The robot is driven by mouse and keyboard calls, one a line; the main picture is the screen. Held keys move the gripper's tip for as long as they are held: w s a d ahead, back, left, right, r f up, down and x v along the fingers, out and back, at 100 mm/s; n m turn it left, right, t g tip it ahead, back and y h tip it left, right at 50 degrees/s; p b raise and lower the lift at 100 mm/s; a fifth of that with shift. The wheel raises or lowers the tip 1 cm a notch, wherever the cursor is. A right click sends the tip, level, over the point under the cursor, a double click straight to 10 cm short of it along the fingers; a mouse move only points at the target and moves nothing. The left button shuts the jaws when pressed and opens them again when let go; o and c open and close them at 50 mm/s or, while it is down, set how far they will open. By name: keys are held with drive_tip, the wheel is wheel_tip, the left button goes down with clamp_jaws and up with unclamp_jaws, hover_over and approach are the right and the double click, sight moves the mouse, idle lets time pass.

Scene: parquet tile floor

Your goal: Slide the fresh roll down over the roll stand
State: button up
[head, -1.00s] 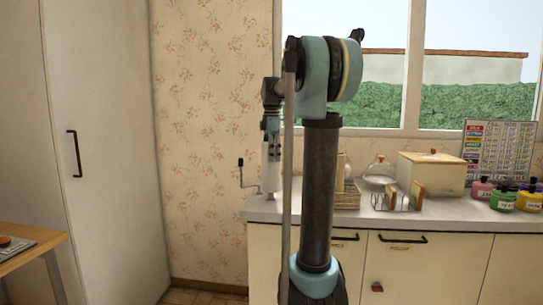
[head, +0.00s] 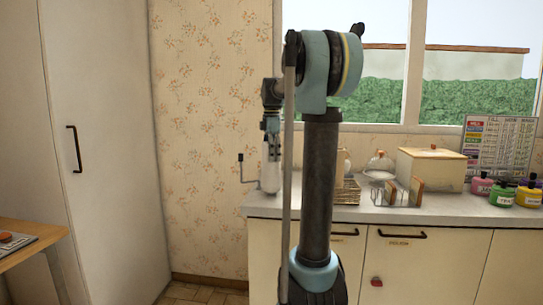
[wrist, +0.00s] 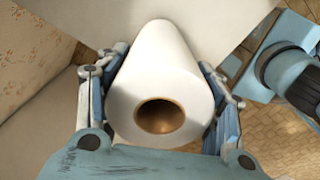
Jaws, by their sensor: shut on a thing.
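My gripper (head: 270,148) is shut on the fresh roll (head: 271,177), a white paper roll. The gripper hangs down with it at the left end of the counter. In the wrist view the roll (wrist: 163,90) lies between the two blue fingers. Its near end, with a round brown core opening, faces the camera. No post shows inside the core. A thin rod with a dark knob (head: 240,158) stands just left of the roll. My arm's column hides part of the counter right of the roll.
The counter (head: 400,213) holds a wicker basket (head: 346,190), a wire rack (head: 398,193), a cream box (head: 431,169) and several coloured bottles. A window is behind. A tall cabinet (head: 105,140) and a wooden table (head: 28,240) are at the left.

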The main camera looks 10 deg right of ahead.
drive_tip(key=shift+f, duration=0.65)
drive_tip(key=o, duration=1.5)
drive_tip(key=shift+o, duration=0.2)
wheel_tip(320, 180, up, 12)
drive_tip(key=shift+f, duration=0.1)
